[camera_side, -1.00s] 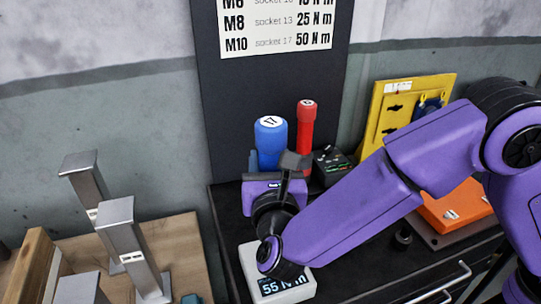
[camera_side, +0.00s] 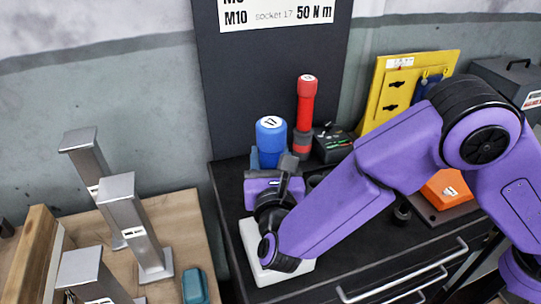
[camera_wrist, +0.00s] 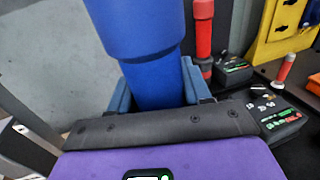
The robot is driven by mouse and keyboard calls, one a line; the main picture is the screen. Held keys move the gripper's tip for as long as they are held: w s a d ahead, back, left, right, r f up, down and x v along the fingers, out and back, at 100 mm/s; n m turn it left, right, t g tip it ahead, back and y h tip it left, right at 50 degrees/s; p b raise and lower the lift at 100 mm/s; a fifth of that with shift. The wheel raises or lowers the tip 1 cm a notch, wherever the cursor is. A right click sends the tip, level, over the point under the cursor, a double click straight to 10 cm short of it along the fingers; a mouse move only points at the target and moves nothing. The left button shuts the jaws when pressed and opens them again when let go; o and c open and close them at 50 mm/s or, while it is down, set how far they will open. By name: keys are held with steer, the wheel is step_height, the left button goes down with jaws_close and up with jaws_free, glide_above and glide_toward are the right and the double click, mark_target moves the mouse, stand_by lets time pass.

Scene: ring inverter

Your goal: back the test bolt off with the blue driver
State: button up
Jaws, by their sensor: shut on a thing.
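The blue driver (camera_side: 271,137), marked 17 on its cap, stands upright in my gripper (camera_side: 270,160). In the wrist view the blue driver (camera_wrist: 140,35) fills the top centre, with the blue fingers of my gripper (camera_wrist: 158,90) closed on both sides of it. The driver's lower end is hidden behind my purple hand. A white tester (camera_side: 262,272) lies below my wrist, its display covered by my arm. The test bolt is not visible, so I cannot tell whether the driver touches it.
A red driver (camera_side: 306,105) stands behind, beside a black charger-like box (camera_side: 333,143). A yellow board (camera_side: 405,90) and an orange block (camera_side: 448,188) are to the right. Grey metal posts (camera_side: 130,215) stand on a wooden bench at left.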

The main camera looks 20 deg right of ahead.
steer(key=shift+f, duration=0.95)
stand_by(1.8)
steer(key=shift+r, duration=0.15)
stand_by(0.4)
steer(key=shift+r, duration=2.55)
